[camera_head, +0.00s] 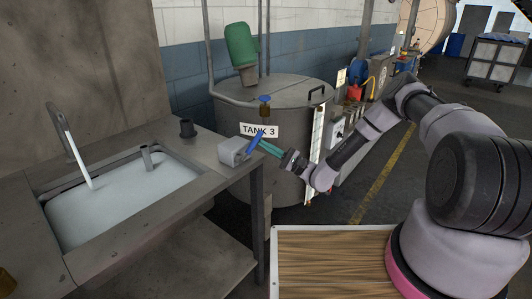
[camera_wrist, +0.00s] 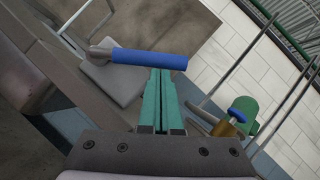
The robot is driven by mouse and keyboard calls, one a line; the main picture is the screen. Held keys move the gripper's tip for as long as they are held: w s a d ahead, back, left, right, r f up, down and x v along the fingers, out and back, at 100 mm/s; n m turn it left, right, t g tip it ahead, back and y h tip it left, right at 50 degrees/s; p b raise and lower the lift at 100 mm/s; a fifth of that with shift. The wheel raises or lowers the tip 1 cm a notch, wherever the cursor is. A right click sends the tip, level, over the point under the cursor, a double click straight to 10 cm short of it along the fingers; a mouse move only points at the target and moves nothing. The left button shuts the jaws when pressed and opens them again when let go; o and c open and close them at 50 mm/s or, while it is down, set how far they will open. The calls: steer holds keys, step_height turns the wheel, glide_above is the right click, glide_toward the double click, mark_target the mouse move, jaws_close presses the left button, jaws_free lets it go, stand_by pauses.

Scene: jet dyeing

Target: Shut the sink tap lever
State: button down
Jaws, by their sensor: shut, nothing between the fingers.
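The tap lever has a blue handle (camera_head: 254,141) on a grey block (camera_head: 232,152) at the right end of the sink counter. In the wrist view the blue handle (camera_wrist: 150,59) lies across the picture, just beyond my fingertips. My gripper (camera_head: 262,146) has green fingers and comes from the right, close beside the handle. In the wrist view my gripper (camera_wrist: 159,74) is shut and empty, its tips at the handle's right part; I cannot tell whether they touch. The sink spout (camera_head: 56,116) is grey, and a white stream (camera_head: 77,158) runs from it into the basin.
The basin (camera_head: 125,196) holds pale liquid. A dark cup-like piece (camera_head: 187,128) stands on the counter behind it. A large tank (camera_head: 286,163) labelled TANK 3 stands behind my gripper, with a green motor (camera_head: 240,46) above. A wooden-topped surface (camera_head: 325,262) is at front.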

mark_target(258, 136)
steer(key=n+g, duration=0.1)
steer(key=r+n, duration=0.1)
steer(key=r+n+g, duration=0.1)
steer(key=n, duration=0.1)
steer(key=shift+s+a+r+g+h, duration=0.25)
steer(key=shift+s+a+g+h, duration=0.05)
steer(key=shift+s+h, duration=0.1)
steer(key=r+n, duration=0.1)
steer(key=n, duration=0.1)
steer(key=s+a+r+n+g+h, duration=0.1)
steer(key=n, duration=0.1)
steer(key=s+a+r+n+g+h, duration=0.1)
steer(key=shift+s+n, duration=0.25)
steer(key=shift+n, duration=0.15)
steer(key=shift+s+a+r+n+g+h, duration=0.15)
steer(key=shift+s+a+r+n+h, duration=0.15)
steer(key=shift+s+n+h, duration=0.25)
steer(key=shift+s+a+r+n+g+h, duration=0.15)
steer(key=shift+s+a+r+n+h, duration=0.15)
steer(key=shift+n, duration=0.35)
